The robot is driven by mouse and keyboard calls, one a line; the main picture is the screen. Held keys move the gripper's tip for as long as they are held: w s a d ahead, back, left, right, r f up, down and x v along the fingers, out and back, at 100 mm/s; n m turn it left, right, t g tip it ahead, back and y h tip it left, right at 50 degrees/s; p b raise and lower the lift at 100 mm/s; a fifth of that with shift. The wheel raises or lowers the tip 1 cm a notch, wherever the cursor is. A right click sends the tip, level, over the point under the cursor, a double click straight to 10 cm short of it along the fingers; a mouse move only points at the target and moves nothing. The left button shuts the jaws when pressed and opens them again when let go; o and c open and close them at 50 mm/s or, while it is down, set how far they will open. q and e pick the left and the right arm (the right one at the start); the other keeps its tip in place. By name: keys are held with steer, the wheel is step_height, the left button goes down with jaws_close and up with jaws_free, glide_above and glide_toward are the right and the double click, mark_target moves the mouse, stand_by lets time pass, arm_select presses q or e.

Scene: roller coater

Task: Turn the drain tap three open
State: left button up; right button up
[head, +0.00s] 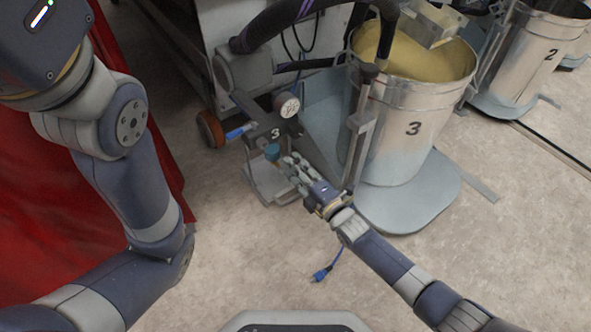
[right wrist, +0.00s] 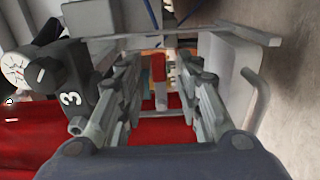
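A dark valve block marked 3 (head: 275,133) sits low on the machine beside bucket 3, with a blue lever (head: 238,131) sticking out to its left. A teal round end (head: 272,151) shows just below the block. My right gripper (head: 284,164) points at this spot, its fingertips close to the teal end. In the right wrist view the right gripper's fingers (right wrist: 160,95) are spread, and the block marked 3 (right wrist: 72,98) is left of them. A red-and-grey piece (right wrist: 158,72) shows between the fingers; contact cannot be told. My left gripper is out of view; only its arm shows.
Metal bucket 3 (head: 405,125) stands on a grey plate right of the valve, with bucket 2 (head: 525,60) farther right. A round gauge (head: 288,105) sits above the block. Red sheeting (head: 35,200) covers the left. The floor in front is mostly clear, with a blue plug (head: 321,275).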

jaws_close()
stand_by(0.3)
steer(key=f+m, duration=0.1)
steer(key=m, duration=0.5)
steer(key=s+a+f+m, duration=0.1)
steer(key=m, duration=0.5)
steer(key=s+a+f+m+p, duration=0.1)
steer(key=m, duration=0.5)
steer(key=shift+a+f, duration=0.2)
steer(key=shift+a, duration=0.05)
stand_by(0.5)
jaws_free()
